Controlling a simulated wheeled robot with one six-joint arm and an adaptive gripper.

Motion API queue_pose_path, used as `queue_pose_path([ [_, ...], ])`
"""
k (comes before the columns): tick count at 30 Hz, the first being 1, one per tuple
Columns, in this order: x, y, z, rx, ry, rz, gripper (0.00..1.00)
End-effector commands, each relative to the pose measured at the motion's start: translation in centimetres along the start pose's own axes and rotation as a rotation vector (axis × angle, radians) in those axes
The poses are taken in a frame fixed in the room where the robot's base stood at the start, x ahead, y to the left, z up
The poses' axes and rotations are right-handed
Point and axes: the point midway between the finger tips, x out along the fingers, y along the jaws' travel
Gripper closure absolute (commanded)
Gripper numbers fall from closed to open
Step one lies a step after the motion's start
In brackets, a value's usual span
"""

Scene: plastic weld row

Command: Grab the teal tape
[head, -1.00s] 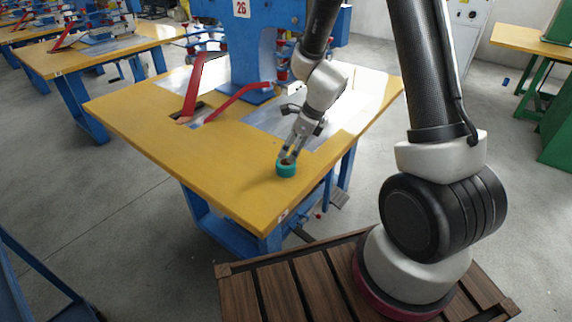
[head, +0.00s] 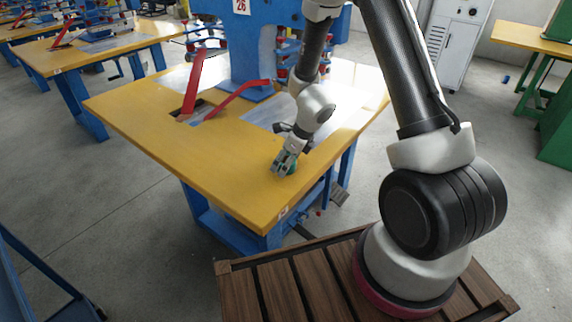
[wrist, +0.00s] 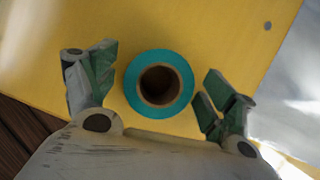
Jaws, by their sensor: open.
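The teal tape (wrist: 184,74) is a roll with a brown cardboard core, lying flat on the yellow tabletop (head: 150,115). In the wrist view it sits between the two spread fingers of my gripper (wrist: 158,88), with a gap on both sides. The gripper is open and holds nothing. In the head view my gripper (head: 284,172) is down at the table near its front right part. The tape (head: 294,168) shows there only as a small teal patch, mostly hidden behind the fingers.
A blue machine (head: 252,50) stands at the back of the table. Two red levers (head: 195,80) rise left of my arm. Bright metal plates lie on the table behind the gripper. The table's left part is clear.

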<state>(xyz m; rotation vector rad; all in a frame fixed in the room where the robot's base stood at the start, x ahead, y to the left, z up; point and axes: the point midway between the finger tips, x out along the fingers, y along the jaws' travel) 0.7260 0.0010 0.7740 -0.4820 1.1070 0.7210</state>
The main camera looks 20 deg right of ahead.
Motion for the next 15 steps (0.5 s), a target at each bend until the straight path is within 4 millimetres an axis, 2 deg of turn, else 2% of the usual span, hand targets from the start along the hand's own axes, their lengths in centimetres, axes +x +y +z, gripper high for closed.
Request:
queue_pose_path([
  [1,-0.01,0.00,0.00,0.000,0.000,0.000,0.16],
  [2,-0.02,0.00,0.00,0.000,0.000,0.000,0.21],
  [9,-0.03,0.01,-0.01,0.000,0.000,0.000,0.65],
  [15,-0.04,0.00,0.00,0.000,0.000,0.000,0.67],
])
